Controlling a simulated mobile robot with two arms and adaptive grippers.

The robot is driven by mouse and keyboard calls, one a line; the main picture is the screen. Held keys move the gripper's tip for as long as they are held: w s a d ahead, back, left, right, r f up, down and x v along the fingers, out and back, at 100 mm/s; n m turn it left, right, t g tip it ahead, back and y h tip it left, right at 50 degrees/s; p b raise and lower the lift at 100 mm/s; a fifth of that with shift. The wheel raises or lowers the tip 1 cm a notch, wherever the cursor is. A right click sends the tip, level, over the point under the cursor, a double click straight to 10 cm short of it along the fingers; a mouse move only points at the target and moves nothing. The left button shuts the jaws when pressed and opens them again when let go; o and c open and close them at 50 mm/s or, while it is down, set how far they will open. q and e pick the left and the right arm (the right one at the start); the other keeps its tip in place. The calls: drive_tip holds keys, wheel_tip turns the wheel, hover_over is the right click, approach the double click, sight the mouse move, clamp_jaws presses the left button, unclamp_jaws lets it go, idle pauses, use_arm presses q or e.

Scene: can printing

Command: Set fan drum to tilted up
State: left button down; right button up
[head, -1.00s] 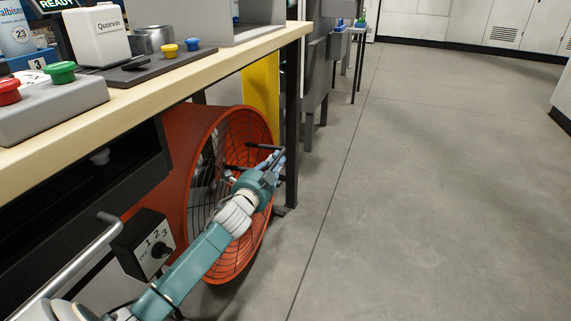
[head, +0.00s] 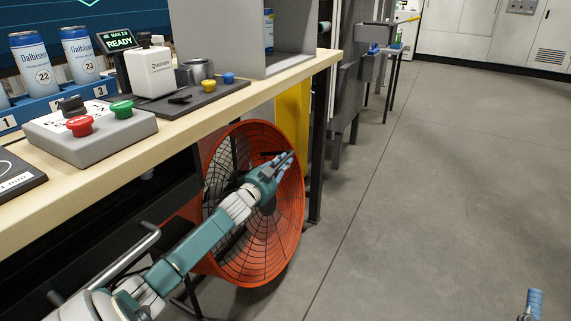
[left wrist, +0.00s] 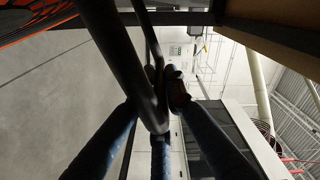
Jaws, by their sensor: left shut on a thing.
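The fan drum (head: 282,243) is a large orange drum with a dark wire grille, on the floor under the front of the workbench. Its round face shows broadly to the head camera and looks tilted up. My left gripper (head: 284,162) is at the upper right of that face. In the left wrist view my left gripper (left wrist: 158,112) is shut around a black bar (left wrist: 112,45), which looks like the drum's handle. My right gripper (head: 531,303) only shows as a blue-grey tip at the bottom right, and its jaws cannot be made out.
The wooden workbench (head: 222,106) above the drum carries a button box (head: 95,137), a white device (head: 152,72) and cans (head: 80,55). A dark table leg (head: 318,150) and a yellow panel (head: 292,118) stand close behind the drum. The floor to the right is clear.

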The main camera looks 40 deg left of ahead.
use_arm(q)
drive_tip(key=c, duration=1.8)
unclamp_jaws()
drive_tip(key=shift+a, duration=0.1)
drive_tip(key=shift+o, duration=0.2)
drive_tip(key=shift+s+f, duration=0.1)
drive_tip(key=shift+s+d, duration=0.2)
drive_tip(key=v, duration=1.1)
drive_tip(key=shift+s, duration=0.2)
drive_tip(key=shift+d, duration=0.1)
